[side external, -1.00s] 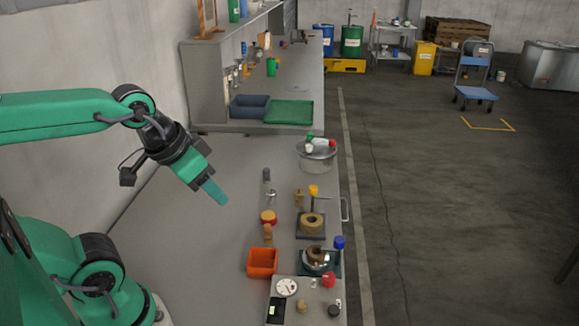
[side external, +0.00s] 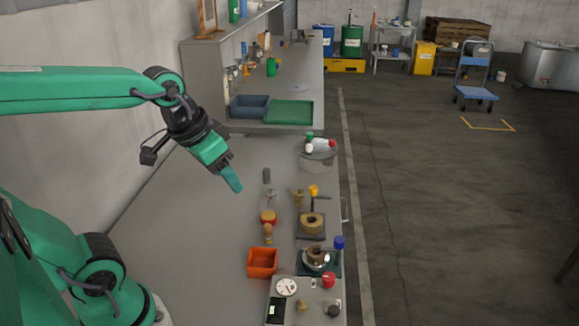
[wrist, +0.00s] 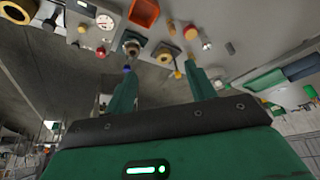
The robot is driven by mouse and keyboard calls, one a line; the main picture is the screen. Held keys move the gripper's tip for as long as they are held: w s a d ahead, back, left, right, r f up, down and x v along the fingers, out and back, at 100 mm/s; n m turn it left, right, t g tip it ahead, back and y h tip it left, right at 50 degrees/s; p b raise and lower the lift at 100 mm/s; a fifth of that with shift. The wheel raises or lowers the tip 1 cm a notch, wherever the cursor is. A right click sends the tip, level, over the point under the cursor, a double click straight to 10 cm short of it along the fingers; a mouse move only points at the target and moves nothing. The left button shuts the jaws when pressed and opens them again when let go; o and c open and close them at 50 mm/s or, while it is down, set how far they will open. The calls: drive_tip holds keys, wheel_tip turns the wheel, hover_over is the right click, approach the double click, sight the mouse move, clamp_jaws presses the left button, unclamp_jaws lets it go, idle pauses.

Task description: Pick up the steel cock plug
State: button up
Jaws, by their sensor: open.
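A small silvery piece (side external: 271,195), which looks like the steel cock plug, lies on the grey bench behind the red-and-wood tool. It seems to show in the wrist view (wrist: 206,44) too, small, beyond the right fingertip. Its exact shape is too small to tell. My gripper (side external: 236,187) hangs above the bench to its left, tilted down to the right, with nothing held. In the wrist view the two green fingers of my gripper (wrist: 162,73) are apart, with empty space between them.
A dark grey cylinder (side external: 267,175) lies just behind it, a brass piece (side external: 299,198) to its right, and a red-and-wood tool (side external: 268,218) in front. An orange bin (side external: 262,262) and ring fixtures (side external: 311,225) stand nearer. A round pan (side external: 317,160) stands behind. The bench's left side is clear.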

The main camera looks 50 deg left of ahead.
drive_tip(key=w+a+g, duration=0.1)
drive_tip(key=w+a, duration=0.2)
drive_tip(key=w, duration=0.4)
drive_tip(key=g, duration=0.4)
hover_over(271, 191)
drive_tip(key=shift+m, duration=0.3)
drive_tip(key=f, duration=1.5)
drive_tip(key=shift+s+d+f, duration=0.25)
drive_tip(key=shift+s+d, duration=0.1)
drive_tip(key=shift+w+a+f, duration=0.2)
drive_tip(key=shift+a+f, duration=0.1)
drive_tip(key=shift+f, duration=0.2)
drive_tip(key=shift+w+f, duration=0.1)
drive_tip(key=shift+f, duration=3.8)
drive_tip(key=c, duration=1.1)
drive_tip(key=shift+o, duration=0.2)
drive_tip(key=shift+r, duration=0.15)
